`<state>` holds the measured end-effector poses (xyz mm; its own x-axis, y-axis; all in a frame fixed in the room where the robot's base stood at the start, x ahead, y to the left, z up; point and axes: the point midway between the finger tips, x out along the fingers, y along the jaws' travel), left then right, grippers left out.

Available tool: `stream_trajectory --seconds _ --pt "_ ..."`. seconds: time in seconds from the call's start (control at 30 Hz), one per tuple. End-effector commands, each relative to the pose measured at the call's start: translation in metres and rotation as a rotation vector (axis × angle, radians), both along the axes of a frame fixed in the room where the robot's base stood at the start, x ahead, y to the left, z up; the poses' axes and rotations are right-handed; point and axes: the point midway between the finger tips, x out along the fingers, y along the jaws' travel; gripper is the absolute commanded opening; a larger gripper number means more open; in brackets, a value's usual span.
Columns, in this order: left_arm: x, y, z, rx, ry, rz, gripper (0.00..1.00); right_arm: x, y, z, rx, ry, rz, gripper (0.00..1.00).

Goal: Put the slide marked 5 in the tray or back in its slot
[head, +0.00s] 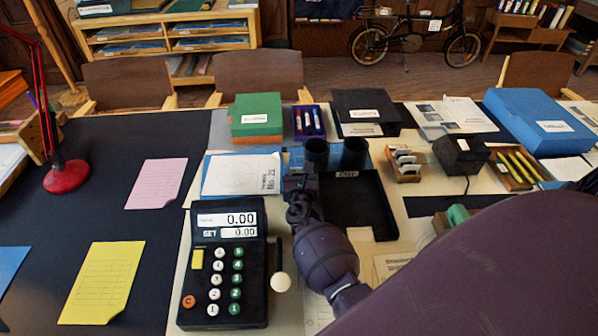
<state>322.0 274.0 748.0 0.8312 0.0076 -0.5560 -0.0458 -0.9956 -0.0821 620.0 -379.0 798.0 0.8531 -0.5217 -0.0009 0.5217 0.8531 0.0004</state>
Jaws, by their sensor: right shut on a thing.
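My right gripper (298,178) points away from me over the left edge of the black tray (376,222). It is shut, but its own body hides what it holds. The black tray is shallow, has a white label on its far wall, and its visible floor looks empty. A small wooden rack (408,177) with several upright white-edged slides (403,157) stands behind the tray to the right. Their numbers are too small to read, so I cannot pick out the slide marked 5. My left gripper is not in view.
Two dark cylinders (354,153) stand just behind the tray. A keypad device (225,262) with a 0.00 display sits left of my right arm, beside a pale round knob (280,282).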

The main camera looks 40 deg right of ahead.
Motion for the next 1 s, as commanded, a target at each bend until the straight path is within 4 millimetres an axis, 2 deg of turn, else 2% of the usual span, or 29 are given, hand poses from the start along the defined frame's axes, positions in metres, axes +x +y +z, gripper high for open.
stream_trajectory --seconds 0.13,0.17,0.3,0.57,0.7,1.0 --pt "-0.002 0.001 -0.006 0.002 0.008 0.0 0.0 0.0 0.0 -0.006 -0.001 0.002 0.0 0.3" --pt "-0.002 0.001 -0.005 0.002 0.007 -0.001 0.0 0.0 0.0 -0.004 -0.002 0.001 0.0 0.6" --pt "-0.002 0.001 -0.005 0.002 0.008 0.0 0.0 0.0 0.0 -0.004 -0.001 0.001 0.0 0.81" --pt "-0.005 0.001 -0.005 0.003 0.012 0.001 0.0 0.0 0.0 -0.003 -0.001 0.001 0.0 0.81" --pt "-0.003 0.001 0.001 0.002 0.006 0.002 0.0 0.0 0.0 0.003 0.001 -0.001 0.0 0.81" --pt "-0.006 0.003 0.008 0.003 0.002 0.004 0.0 -0.041 0.024 0.002 0.0 0.001 0.0 0.81"
